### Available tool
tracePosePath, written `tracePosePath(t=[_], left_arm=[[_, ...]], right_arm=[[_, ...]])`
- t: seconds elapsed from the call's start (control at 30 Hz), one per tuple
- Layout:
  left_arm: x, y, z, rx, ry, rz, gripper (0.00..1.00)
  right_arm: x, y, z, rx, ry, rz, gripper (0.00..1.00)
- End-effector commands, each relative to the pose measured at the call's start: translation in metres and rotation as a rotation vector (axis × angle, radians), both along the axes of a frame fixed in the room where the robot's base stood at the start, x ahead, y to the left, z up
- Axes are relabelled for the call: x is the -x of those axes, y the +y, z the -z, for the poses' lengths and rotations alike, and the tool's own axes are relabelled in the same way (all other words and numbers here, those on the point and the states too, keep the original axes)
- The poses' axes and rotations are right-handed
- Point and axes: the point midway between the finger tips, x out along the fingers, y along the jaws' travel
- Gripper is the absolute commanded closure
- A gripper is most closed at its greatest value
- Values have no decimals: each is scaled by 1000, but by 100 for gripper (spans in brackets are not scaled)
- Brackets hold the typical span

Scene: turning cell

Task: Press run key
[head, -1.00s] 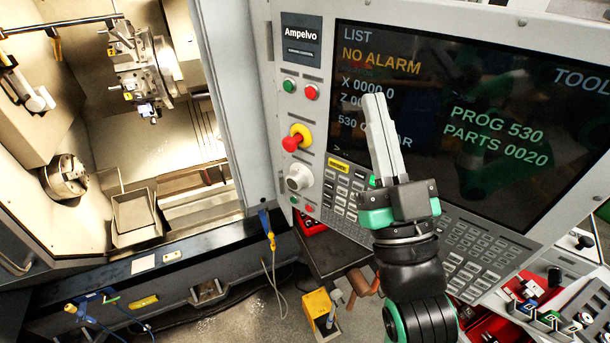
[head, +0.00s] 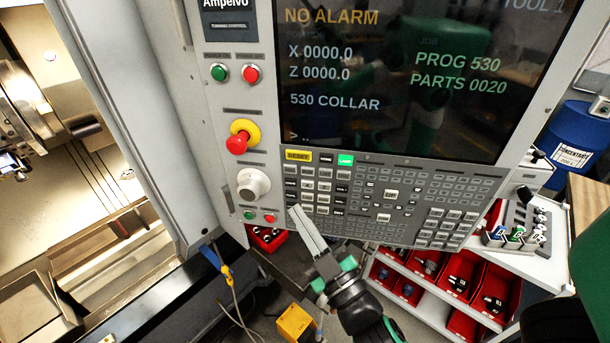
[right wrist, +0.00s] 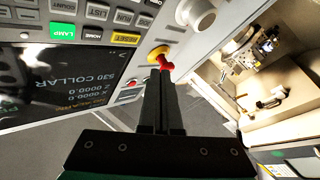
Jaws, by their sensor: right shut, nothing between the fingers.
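The control panel (head: 225,140) of the machine fills the middle of the head view. A green button (head: 249,215) and a red button (head: 270,218) sit below its grey-white dial (head: 252,184). Another green button (head: 220,72) and red button (head: 251,74) are higher up. The keypad (head: 390,195) lies under the screen, with a lit green key (head: 346,160). My right gripper (head: 298,212) is shut and empty, its tips in front of the keypad's lower left edge; contact cannot be told. It also shows in the right wrist view (right wrist: 162,80). My left gripper is not seen.
A red emergency-stop knob (head: 237,144) on a yellow collar projects from the panel. The screen (head: 400,110) reads NO ALARM. A white shelf cart (head: 460,310) with red bins stands lower right. The open machine interior (head: 90,200) is at left.

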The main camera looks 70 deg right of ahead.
Motion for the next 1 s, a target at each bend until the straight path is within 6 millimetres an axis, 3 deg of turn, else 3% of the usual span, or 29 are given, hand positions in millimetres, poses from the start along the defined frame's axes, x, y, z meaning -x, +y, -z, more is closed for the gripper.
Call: tracePosePath(t=[0.27, 0.47, 0.8, 1.0], left_arm=[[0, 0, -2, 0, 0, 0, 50], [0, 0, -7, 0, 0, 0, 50], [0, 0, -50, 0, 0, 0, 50], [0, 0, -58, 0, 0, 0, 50]], right_arm=[[-1, -5, -1, -1, 1, -1, 100], [-4, -28, -2, -2, 0, 5, 100], [-14, -74, -6, -1, 3, -1, 100], [-15, -86, -2, -1, -1, 0, 100]])
